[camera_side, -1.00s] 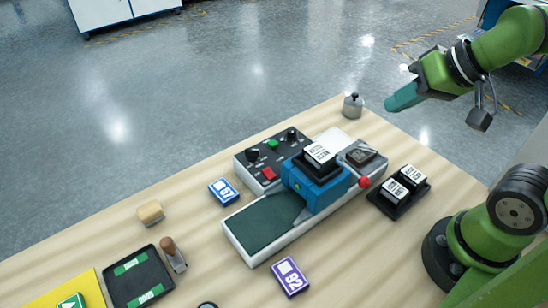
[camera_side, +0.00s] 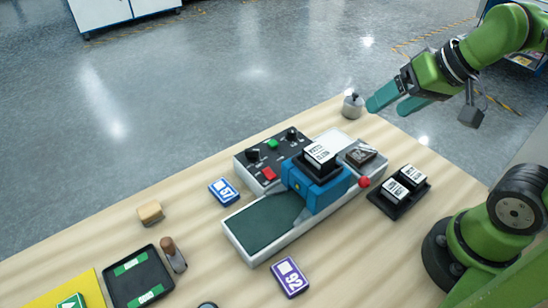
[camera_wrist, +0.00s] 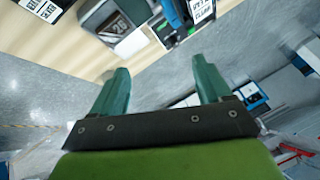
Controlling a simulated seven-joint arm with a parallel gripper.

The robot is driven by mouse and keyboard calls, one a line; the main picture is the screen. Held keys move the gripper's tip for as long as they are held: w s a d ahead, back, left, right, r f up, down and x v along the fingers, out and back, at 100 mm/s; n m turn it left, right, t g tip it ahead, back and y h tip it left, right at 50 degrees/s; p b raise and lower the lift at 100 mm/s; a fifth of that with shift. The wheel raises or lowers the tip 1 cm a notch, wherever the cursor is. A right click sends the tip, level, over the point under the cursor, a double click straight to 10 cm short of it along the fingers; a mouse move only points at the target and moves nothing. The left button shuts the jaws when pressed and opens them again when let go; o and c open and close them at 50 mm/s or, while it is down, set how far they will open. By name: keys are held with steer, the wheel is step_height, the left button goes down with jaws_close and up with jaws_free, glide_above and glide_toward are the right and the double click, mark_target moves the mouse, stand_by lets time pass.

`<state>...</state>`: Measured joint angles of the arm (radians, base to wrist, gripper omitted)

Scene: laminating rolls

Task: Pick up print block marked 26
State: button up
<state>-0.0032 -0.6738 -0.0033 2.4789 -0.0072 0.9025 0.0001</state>
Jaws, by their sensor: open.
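A dark square block sits in the grey recess at the right end of the printing machine, in the side view (camera_side: 361,154). In the wrist view it is a dark block (camera_wrist: 113,25) with a pale number that looks like 26, tilted in the picture. My gripper (camera_side: 385,108) is open and empty, with its two teal fingers apart. It is high above and beyond the back right of the table, clear of the block. In the wrist view the space between the fingers (camera_wrist: 160,65) is empty.
A black tray (camera_side: 376,203) with two white-labelled blocks stands right of the machine. The machine (camera_side: 242,254) carries a raised white-labelled block (camera_side: 320,152) and a red-knobbed lever (camera_side: 364,182). A grey weight (camera_side: 352,106) stands at the back corner. Blue (camera_side: 224,191) and purple (camera_side: 290,277) cards lie nearby.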

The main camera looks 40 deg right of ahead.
steer(key=w+d+f+m+g+h, duration=0.1)
steer(key=w+d+f+m+g, duration=0.1)
steer(key=w+m+g, duration=0.25)
steer(key=m+g+h, duration=0.1)
steer(key=m+g, duration=0.1)
steer(key=m, duration=0.8)
glide_above(362, 152)
steer(key=shift+n, duration=0.25)
steer(key=f, duration=1.1)
steer(key=shift+a+f, duration=0.1)
steer(key=shift+a, duration=0.25)
steer(key=f, duration=0.5)
steer(key=shift+d+f, duration=0.3)
steer(key=shift+d, duration=0.05)
steer(key=c, duration=1.2)
